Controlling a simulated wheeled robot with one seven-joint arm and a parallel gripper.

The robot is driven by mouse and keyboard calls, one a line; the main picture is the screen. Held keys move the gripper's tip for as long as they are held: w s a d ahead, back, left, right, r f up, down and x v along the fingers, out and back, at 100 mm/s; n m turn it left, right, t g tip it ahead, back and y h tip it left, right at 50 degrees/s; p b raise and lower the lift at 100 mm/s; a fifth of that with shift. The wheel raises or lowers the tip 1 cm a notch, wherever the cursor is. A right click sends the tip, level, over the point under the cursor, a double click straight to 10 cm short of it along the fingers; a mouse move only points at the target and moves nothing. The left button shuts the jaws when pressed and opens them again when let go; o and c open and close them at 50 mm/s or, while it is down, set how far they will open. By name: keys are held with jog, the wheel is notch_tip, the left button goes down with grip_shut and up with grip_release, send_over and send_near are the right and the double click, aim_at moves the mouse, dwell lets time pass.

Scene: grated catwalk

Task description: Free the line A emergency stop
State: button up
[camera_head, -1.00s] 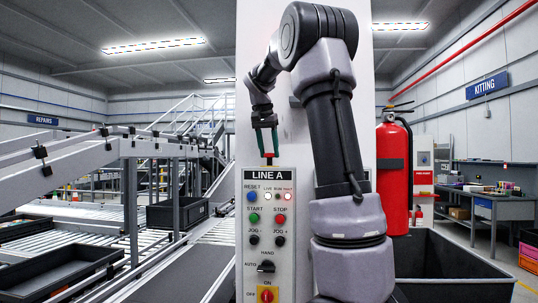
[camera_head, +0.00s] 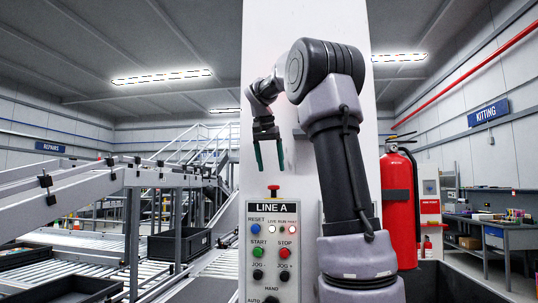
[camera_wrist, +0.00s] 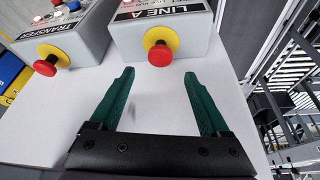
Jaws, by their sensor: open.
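The line A emergency stop is a red mushroom button (camera_head: 273,191) on top of the grey LINE A control box (camera_head: 270,238). In the wrist view the red button (camera_wrist: 160,55) sits on a yellow collar on the end face of the LINE A box (camera_wrist: 160,30). My gripper (camera_head: 269,172) is open and empty, with green fingers pointing down just above the button. In the wrist view the button lies beyond and between the open fingertips (camera_wrist: 158,76), apart from them.
A second box labelled TRANSFER (camera_wrist: 68,35) with its own red button (camera_wrist: 45,66) stands beside LINE A in the wrist view. A red fire extinguisher (camera_head: 399,205) stands right of my arm. Conveyors (camera_head: 90,255) fill the left. A white column (camera_head: 300,25) rises behind my arm.

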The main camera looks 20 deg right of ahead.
jog(key=shift+v, duration=2.3)
jog(key=s+a+f+n+t+y, duration=0.2)
jog(key=s+a+f, duration=0.4)
jog(key=s+f, duration=0.5)
jog(key=s+a+f+n+t+y, duration=0.2)
jog(key=s+a+f, duration=0.4)
jog(key=s+f, duration=0.5)
jog(key=shift+s+a+f+n+y, duration=0.35)
jog(key=shift+s+n+y, duration=0.3)
jog(key=shift+s, duration=0.5)
jog(key=shift+d, duration=0.15)
